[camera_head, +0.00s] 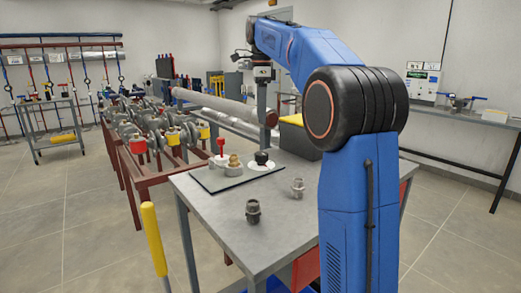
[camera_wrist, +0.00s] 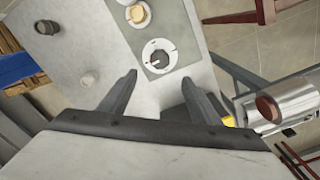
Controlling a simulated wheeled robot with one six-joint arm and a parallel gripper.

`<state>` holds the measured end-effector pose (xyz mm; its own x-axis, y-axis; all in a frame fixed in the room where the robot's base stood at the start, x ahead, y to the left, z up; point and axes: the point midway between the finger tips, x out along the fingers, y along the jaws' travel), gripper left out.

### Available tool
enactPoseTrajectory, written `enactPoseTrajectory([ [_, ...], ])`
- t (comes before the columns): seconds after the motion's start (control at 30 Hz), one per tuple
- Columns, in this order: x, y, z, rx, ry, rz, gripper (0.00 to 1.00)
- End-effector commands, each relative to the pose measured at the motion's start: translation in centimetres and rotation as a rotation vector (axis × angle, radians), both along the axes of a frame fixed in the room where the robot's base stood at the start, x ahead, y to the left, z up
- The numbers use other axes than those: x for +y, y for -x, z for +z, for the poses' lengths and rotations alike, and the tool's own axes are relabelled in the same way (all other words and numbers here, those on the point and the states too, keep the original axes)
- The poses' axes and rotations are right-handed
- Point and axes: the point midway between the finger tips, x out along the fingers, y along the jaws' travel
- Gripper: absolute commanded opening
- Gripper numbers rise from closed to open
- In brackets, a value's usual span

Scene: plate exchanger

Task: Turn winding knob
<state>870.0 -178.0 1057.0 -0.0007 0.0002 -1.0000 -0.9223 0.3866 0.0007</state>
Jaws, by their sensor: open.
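The winding knob (camera_head: 262,157) is a black knob on a round white dial, set on a dark mat on the grey table. In the wrist view the knob (camera_wrist: 160,58) has a reddish mark on its left side and lies just past my fingertips in the picture. My gripper (camera_wrist: 160,77) is open and empty, with its two fingers spread to either side below the dial.
A brass fitting (camera_head: 234,160) and a red-topped valve (camera_head: 221,146) share the mat (camera_head: 212,183) with the dial. A dark fitting (camera_head: 253,211) and a grey one (camera_head: 298,187) stand on the table (camera_head: 240,235). A dark box (camera_head: 297,137) and large pipe (camera_head: 228,106) are behind.

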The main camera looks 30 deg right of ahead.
Motion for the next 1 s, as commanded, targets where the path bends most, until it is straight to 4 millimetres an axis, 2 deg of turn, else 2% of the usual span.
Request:
enactPoseTrajectory([
  [0.1,0.0,0.1,-2.2,0.002,-0.001,0.0,0.57],
  [0.6,0.0,0.1,-10.8,0.001,0.0,0.0,0.57],
  [0.8,0.0,0.0,-12.8,0.001,0.0,0.0,0.57],
  [1.0,0.0,0.0,-13.5,-0.001,0.0,0.0,0.57],
])
